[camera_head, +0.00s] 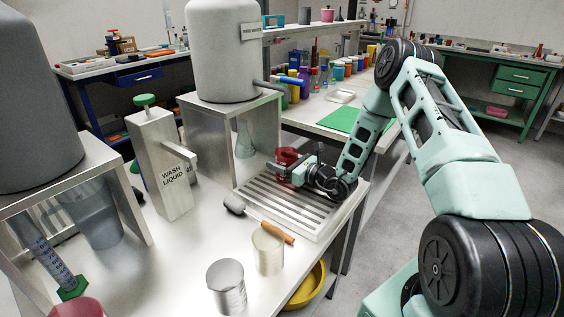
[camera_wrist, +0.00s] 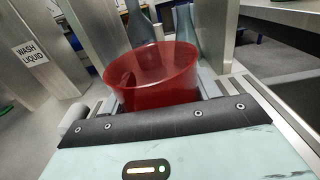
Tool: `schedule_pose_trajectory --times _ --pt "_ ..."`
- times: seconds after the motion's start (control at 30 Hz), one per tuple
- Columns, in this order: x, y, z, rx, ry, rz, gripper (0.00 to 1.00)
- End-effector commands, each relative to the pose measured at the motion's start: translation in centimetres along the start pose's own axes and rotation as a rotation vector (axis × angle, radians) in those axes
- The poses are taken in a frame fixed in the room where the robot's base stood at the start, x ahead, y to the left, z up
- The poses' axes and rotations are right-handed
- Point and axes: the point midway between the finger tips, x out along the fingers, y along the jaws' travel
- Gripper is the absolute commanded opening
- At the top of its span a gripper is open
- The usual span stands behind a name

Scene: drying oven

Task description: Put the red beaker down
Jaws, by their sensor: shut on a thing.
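The red beaker (camera_head: 287,157) is a translucent red cup, seen in the head view over the far part of the slatted metal rack. It also fills the middle of the wrist view (camera_wrist: 155,80), looking roughly upright with its rim up. My gripper (camera_head: 285,172) is shut on the beaker; in the wrist view the fingers are largely hidden behind the gripper body and the beaker. The slatted rack (camera_head: 270,208) lies below the gripper on the steel table. I cannot tell whether the beaker's base touches the rack.
A metal stand (camera_head: 206,138) with a grey tank (camera_head: 222,60) is just behind, with clear flasks (camera_head: 244,142) under it. A brush with an orange handle (camera_head: 276,232) and metal cups (camera_head: 227,287) are in front.

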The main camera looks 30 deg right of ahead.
Motion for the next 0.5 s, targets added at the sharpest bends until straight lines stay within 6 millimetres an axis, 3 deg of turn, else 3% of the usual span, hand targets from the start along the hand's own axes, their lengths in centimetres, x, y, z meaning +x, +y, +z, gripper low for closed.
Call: schedule_pose_trajectory --times 0.23,0.27,0.33,0.5 --pt "0.01 0.0 -0.33 0.0 0.0 0.0 0.35" --pt "0.01 0.0 -0.32 0.0 0.0 0.0 0.63" --pt "0.01 0.01 -0.23 0.0 0.0 0.0 0.82" --pt "0.01 0.01 -0.22 0.0 0.0 0.0 0.82"
